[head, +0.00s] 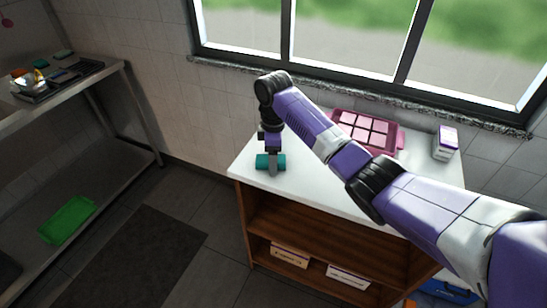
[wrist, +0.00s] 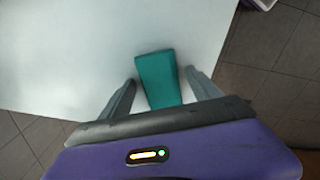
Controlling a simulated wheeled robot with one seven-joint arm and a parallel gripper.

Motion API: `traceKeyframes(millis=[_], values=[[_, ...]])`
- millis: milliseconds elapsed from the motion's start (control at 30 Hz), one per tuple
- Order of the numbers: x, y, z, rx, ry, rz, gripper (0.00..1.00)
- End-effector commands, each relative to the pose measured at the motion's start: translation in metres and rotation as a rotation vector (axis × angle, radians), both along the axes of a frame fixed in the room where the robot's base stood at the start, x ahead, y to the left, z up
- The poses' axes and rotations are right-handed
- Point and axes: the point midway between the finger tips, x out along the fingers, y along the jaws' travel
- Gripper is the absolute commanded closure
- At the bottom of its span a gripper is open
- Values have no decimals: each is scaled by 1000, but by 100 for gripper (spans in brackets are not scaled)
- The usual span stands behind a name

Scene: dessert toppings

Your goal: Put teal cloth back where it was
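The teal cloth (head: 263,161) is a small rolled or folded piece at the left front corner of the white counter top (head: 243,166). In the wrist view the cloth (wrist: 158,78) lies between the two grey fingers of my gripper (wrist: 160,76). The fingers stand apart, one on each side of the cloth, with narrow gaps showing. In the head view my gripper (head: 273,168) points down over the cloth and hides part of it.
A pink tray (head: 402,140) with pink squares and a white-purple carton (head: 446,142) stand further right on the counter. The shelf below holds boxes (head: 290,254). At left, a metal table (head: 95,75) carries a dark tray (head: 45,92) with small items; a green tray (head: 67,220) lies lower.

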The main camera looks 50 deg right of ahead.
Motion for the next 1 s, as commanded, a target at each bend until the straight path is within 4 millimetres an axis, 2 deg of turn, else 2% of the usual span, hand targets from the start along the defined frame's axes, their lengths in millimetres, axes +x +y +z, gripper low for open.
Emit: traceKeyframes(millis=[233, 367, 467, 800, 1000], values=[[0, 0, 2, -1, -1, 0, 28], [1, 0, 13, -2, -3, 1, 28], [1, 0, 29, -2, -4, 1, 28], [0, -1, 102, -3, -1, 0, 28], [0, -1, 121, -1, 0, -1, 28]])
